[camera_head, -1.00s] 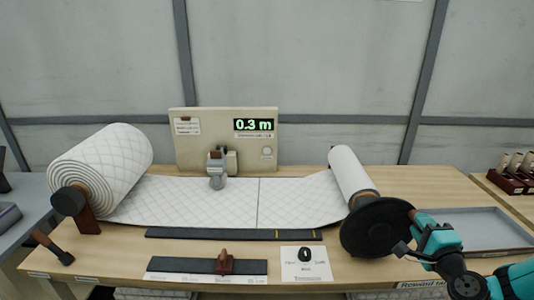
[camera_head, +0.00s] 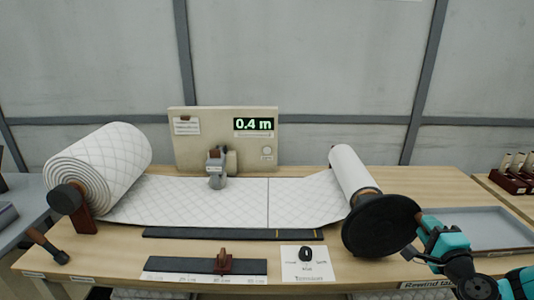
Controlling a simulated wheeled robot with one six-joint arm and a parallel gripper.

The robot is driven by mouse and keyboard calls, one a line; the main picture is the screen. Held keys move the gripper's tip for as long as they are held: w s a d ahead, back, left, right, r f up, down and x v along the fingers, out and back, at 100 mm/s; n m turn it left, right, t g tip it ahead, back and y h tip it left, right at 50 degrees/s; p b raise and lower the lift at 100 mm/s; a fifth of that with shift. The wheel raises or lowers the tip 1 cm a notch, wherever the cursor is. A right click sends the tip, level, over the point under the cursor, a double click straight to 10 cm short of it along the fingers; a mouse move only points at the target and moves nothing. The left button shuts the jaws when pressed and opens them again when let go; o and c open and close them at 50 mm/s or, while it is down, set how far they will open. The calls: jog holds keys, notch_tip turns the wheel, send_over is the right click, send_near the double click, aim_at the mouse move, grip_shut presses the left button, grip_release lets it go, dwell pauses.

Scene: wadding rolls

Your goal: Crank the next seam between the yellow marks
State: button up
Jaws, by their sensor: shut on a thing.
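The white quilted wadding (camera_head: 190,203) runs from the large roll (camera_head: 100,165) at left to the thinner take-up roll (camera_head: 352,172) at right. A dark seam line (camera_head: 268,203) crosses the web. Below it lies a dark strip (camera_head: 200,233) with two yellow marks (camera_head: 278,234), (camera_head: 315,233) near its right end. The seam is just left of the left mark. A black crank disc (camera_head: 380,226) is at the take-up roll's near end. My gripper (camera_head: 417,237) is at the disc's right edge, shut on the crank handle, which is mostly hidden.
The counter (camera_head: 253,124) on the beige panel reads 0.4 m. A grey device (camera_head: 216,168) stands at the web's back edge. A ruler with a brown slider (camera_head: 223,262) and a white card (camera_head: 308,264) lie in front. A grey tray (camera_head: 490,228) is behind my arm.

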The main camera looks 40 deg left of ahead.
jog(key=shift+w+d+f+b, duration=0.15)
jog(key=shift+d+f+b, duration=0.1)
jog(key=shift+f+b, duration=0.45)
jog(key=shift+f, duration=0.2)
jog(key=shift+w+d+f+b, duration=0.15)
jog(key=shift+d+f+b, duration=0.1)
jog(key=shift+f+b, duration=0.65)
jog(key=shift+r, duration=0.15)
jog(key=o, duration=0.9)
jog(key=shift+o, duration=0.2)
